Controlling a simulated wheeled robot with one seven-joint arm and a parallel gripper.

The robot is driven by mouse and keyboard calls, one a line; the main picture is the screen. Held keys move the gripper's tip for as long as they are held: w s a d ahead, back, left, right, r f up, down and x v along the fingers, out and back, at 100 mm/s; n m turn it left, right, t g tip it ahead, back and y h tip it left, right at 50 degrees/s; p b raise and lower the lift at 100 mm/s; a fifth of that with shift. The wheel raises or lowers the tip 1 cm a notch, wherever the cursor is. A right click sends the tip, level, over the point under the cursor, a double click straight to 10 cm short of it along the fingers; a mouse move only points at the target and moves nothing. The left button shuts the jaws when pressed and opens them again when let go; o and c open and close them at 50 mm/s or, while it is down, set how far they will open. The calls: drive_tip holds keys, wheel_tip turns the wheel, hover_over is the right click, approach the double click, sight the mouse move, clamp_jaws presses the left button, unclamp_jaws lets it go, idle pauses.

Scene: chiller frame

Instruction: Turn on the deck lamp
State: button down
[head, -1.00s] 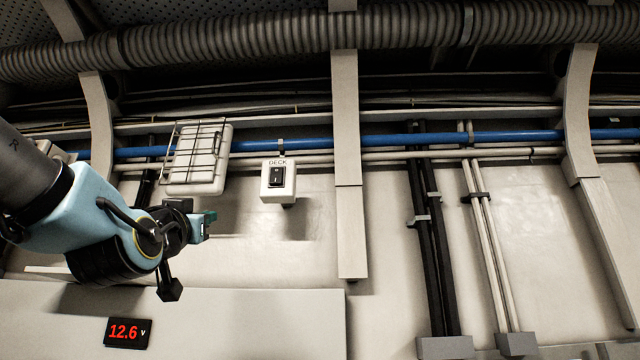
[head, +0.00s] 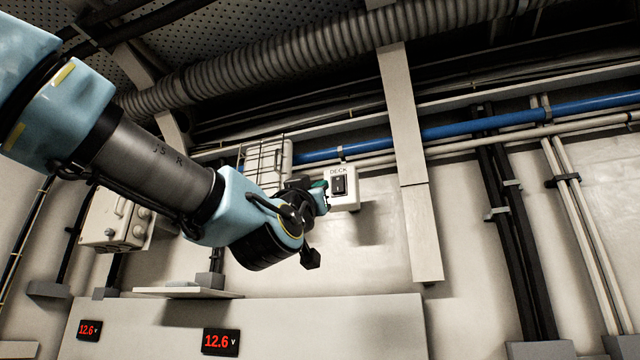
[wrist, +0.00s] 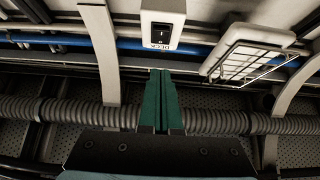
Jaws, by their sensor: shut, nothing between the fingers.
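The DECK switch (head: 351,200) is a white wall box with a black rocker (head: 338,185). In the wrist view the switch (wrist: 176,7) appears upside down, just beyond my fingertips. My gripper (head: 324,188) has green fingers, pressed together and empty. In the head view it overlaps the left edge of the switch box; I cannot tell whether it touches. In the wrist view my gripper (wrist: 161,71) points at the label side with a small gap in the picture. The caged white lamp (head: 265,160) is left of the switch, partly behind my arm, with no visible glow.
A blue pipe (head: 450,128) runs behind the switch, with a ribbed duct (head: 300,62) above. A pale frame rib (head: 408,150) stands right of the switch. Red 12.6 V displays (head: 221,342) sit on the panel below. The wall under the switch is clear.

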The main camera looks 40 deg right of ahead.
sight(338, 186)
drive_tip(key=p+x, duration=0.1)
drive_tip(key=x, duration=0.2)
drive_tip(key=f+p+x, duration=0.1)
drive_tip(key=p+x, duration=0.1)
drive_tip(key=x, duration=0.1)
drive_tip(key=d+p+x, duration=0.1)
drive_tip(key=p+x, duration=0.1)
drive_tip(key=x, duration=0.1)
drive_tip(key=shift+w+f, duration=0.25)
drive_tip(key=shift+w+d+f+p, duration=0.2)
drive_tip(key=shift+w+d+p, duration=0.1)
drive_tip(key=shift+d+p, duration=0.1)
